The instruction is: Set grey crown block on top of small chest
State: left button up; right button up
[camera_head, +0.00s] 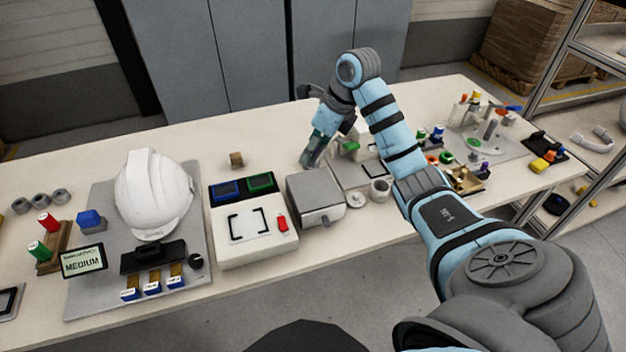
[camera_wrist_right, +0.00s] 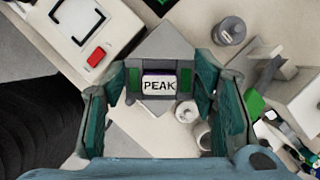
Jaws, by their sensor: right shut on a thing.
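The small chest (camera_head: 315,190) is a grey box with a closed lid and a knob on its front, standing right of the white console. My right gripper (camera_head: 312,156) hangs at the chest's far side, pointing down. In the right wrist view the gripper (camera_wrist_right: 158,92) is shut on the grey crown block (camera_wrist_right: 158,85), whose white label reads PEAK. Behind the block a grey corner, apparently the chest (camera_wrist_right: 165,42), shows partly hidden. I cannot tell the height of the block above the chest. My left gripper is not in view.
The white console (camera_head: 250,240) stands left of the chest. A small cup (camera_head: 380,190) stands right of it. A small brown cube (camera_head: 236,160) lies behind the console. A white helmet (camera_head: 153,195) stands at the left. The table's back edge strip is mostly clear.

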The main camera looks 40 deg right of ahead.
aim_at(309, 186)
notch_tip(309, 186, down, 10)
jog(key=shift+d+f, duration=0.1)
jog(key=shift+f, duration=0.15)
jog(key=shift+f+b, duration=0.15)
jog(key=shift+b, duration=0.15)
jog(key=o, duration=1.2)
jog(key=shift+c, duration=0.2)
jog(key=p+v, duration=0.1)
jog(key=v, duration=1.1)
jog(key=shift+r, duration=0.2)
